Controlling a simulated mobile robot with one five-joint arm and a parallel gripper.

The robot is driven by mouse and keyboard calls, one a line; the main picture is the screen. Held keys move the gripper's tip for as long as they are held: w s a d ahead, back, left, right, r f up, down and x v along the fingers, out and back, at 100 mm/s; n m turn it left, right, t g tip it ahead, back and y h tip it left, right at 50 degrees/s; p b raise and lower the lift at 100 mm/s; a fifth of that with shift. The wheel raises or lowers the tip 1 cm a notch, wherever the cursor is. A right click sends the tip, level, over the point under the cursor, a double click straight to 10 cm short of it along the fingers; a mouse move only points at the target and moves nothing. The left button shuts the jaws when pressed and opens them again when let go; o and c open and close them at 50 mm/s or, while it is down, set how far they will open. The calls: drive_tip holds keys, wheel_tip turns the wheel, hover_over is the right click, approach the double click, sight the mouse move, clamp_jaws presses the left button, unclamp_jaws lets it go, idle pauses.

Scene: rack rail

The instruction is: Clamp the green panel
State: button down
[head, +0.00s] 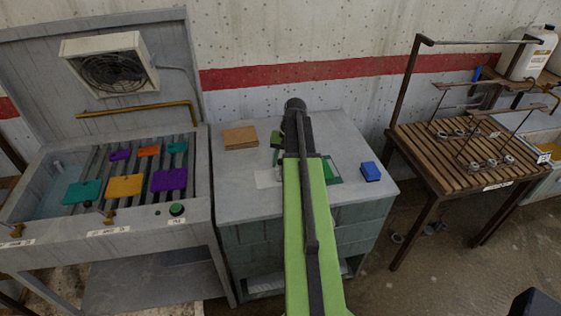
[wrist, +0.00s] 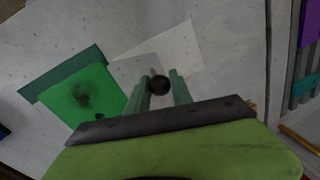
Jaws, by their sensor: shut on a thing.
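A teal-green panel (head: 82,191) lies at the front left of the slatted rack in the grey basin. A small brass fitting (head: 57,222) stands on the rim near it. My gripper (head: 275,158) is above the grey worktop, to the right of the basin and apart from that panel. A bright green sheet with a dark green edge (wrist: 75,95) lies flat on the worktop, partly behind my arm in the head view.
The grey worktop (head: 235,205) also bears a brown block (head: 240,138), a blue block (head: 371,171) and a pale sheet (head: 267,179). Orange (head: 124,186) and purple (head: 169,180) panels lie in the rack. A raised lid with a fan (head: 112,72) stands behind. A slatted table (head: 465,160) is at right.

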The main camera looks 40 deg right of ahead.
drive_tip(key=c, duration=1.1)
unclamp_jaws()
drive_tip(key=shift+s+d, duration=0.35)
drive_tip(key=shift+d, duration=0.15)
drive_tip(key=shift+c, duration=0.2)
drive_tip(key=shift+w+a, duration=0.15)
drive_tip(key=shift+a, duration=0.15)
wheel_tip(320, 180, up, 17)
drive_tip(key=s+d+p, duration=0.2)
drive_tip(key=p, duration=1.5)
drive_tip(key=shift+s+d, duration=0.15)
drive_tip(key=shift+d, duration=0.05)
